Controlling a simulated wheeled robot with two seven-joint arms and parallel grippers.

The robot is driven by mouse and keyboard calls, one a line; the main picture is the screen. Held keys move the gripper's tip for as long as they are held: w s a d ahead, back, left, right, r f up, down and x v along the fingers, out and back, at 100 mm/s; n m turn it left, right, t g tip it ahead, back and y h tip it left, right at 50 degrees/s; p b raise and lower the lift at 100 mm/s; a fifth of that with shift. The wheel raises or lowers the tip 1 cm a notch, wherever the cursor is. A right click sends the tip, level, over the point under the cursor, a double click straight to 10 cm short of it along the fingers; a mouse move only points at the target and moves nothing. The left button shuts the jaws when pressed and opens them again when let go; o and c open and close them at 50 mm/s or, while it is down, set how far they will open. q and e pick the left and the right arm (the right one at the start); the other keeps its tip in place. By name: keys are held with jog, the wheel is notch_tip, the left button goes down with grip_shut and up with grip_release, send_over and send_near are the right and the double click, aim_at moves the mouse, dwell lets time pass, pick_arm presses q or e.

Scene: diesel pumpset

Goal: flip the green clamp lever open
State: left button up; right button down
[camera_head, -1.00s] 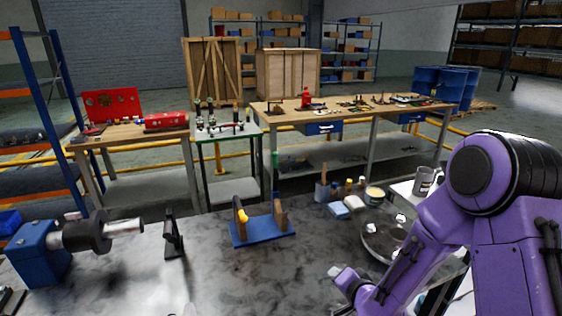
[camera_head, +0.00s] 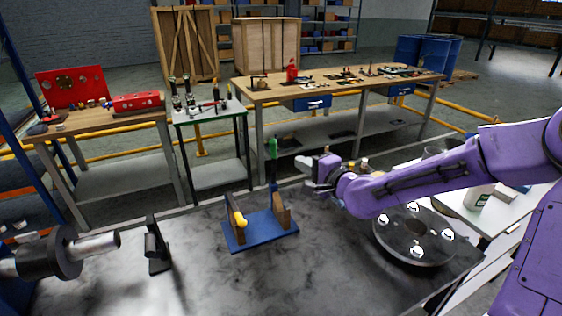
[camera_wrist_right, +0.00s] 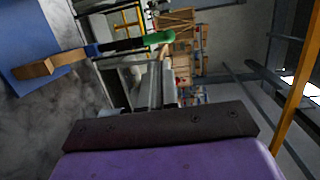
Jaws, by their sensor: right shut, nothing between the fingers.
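The green clamp lever (camera_head: 273,148) stands upright on a dark stem at the right side of the blue fixture (camera_head: 270,234). The fixture has two wooden uprights and a yellow knob (camera_head: 238,218). My right gripper (camera_head: 306,171) is shut and empty, held above the bench to the right of the lever, with a gap between them in the head view. In the right wrist view the lever's green handle (camera_wrist_right: 158,38) shows just past the shut fingertips (camera_wrist_right: 156,78); whether they touch is unclear. My left gripper is out of view.
A dark round flange (camera_head: 414,238) with bright bolts lies under my right forearm. A small black stand (camera_head: 156,246) and a dark disc on a shaft (camera_head: 62,252) are at the left. The front middle of the bench is clear. Small containers stand behind my right gripper.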

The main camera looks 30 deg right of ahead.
aim_at(275, 150)
jog(key=w+p, duration=0.1)
jog(key=w, duration=0.2)
jog(key=w+a+f+p, duration=0.1)
jog(key=w, duration=0.2)
jog(key=w+p, duration=0.1)
jog(key=w, duration=0.2)
jog(key=shift+w+a+f+p, duration=0.15)
jog(key=shift+w+f+p, duration=0.15)
jog(key=shift+w+f, duration=0.1)
jog(key=shift+w, duration=0.05)
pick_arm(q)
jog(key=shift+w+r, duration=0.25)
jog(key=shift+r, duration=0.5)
pick_arm(e)
jog(key=w, duration=0.2)
jog(key=w+r, duration=0.1)
jog(key=w, duration=0.1)
jog(key=shift+d, duration=0.2)
jog(key=shift+s+a+r, duration=0.1)
jog(key=shift+r, duration=0.05)
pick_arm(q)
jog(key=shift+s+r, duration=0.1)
